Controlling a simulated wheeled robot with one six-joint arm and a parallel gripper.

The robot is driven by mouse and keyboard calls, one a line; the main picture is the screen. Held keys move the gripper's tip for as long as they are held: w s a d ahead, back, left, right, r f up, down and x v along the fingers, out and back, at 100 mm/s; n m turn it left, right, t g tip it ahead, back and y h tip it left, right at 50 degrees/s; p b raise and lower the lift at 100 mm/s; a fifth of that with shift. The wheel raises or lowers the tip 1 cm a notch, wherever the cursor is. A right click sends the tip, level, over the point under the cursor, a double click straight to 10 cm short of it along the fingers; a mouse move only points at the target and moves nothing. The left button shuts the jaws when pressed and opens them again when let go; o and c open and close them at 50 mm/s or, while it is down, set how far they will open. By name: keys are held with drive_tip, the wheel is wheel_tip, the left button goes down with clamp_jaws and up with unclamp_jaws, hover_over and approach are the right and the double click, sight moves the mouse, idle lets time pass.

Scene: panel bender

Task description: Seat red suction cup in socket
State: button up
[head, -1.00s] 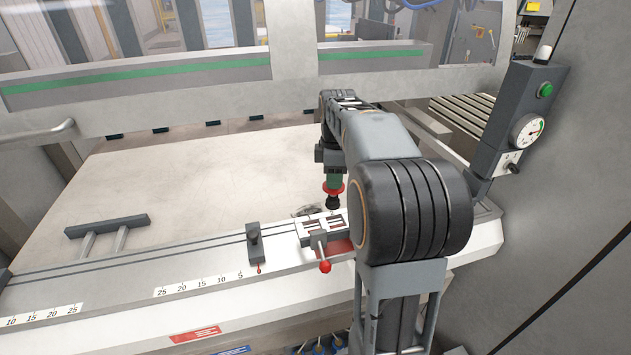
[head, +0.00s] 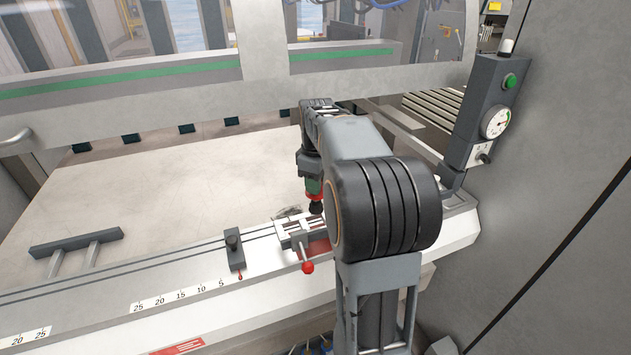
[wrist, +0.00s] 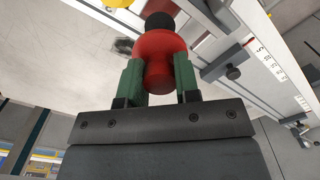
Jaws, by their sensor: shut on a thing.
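The red suction cup (wrist: 160,50) is held between the green fingers of my gripper (wrist: 158,80). Its black end (wrist: 160,21) points away from the gripper in the wrist view. In the head view my gripper (head: 313,188) points down, and the red cup (head: 314,197) shows below it with the black end (head: 316,209) lowest. The black end appears just above or behind the slotted clamp block (head: 290,230); I cannot tell whether they touch. I cannot make out the socket clearly in either view.
A red-knobbed lever (head: 307,267) sticks out in front of the clamp block. A dark stop (head: 234,250) stands on the scaled rail to its left. The pale table behind is largely clear.

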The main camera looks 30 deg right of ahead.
sight(316, 208)
drive_tip(key=shift+f+b, duration=3)
drive_tip(key=shift+f, duration=1.65)
drive_tip(key=o, duration=1)
drive_tip(key=shift+r, duration=0.1)
wheel_tip(316, 208, up, 14)
drive_tip(key=shift+f+p, duration=0.15)
drive_tip(key=shift+p, duration=0.4)
drive_tip(key=shift+a, duration=0.1)
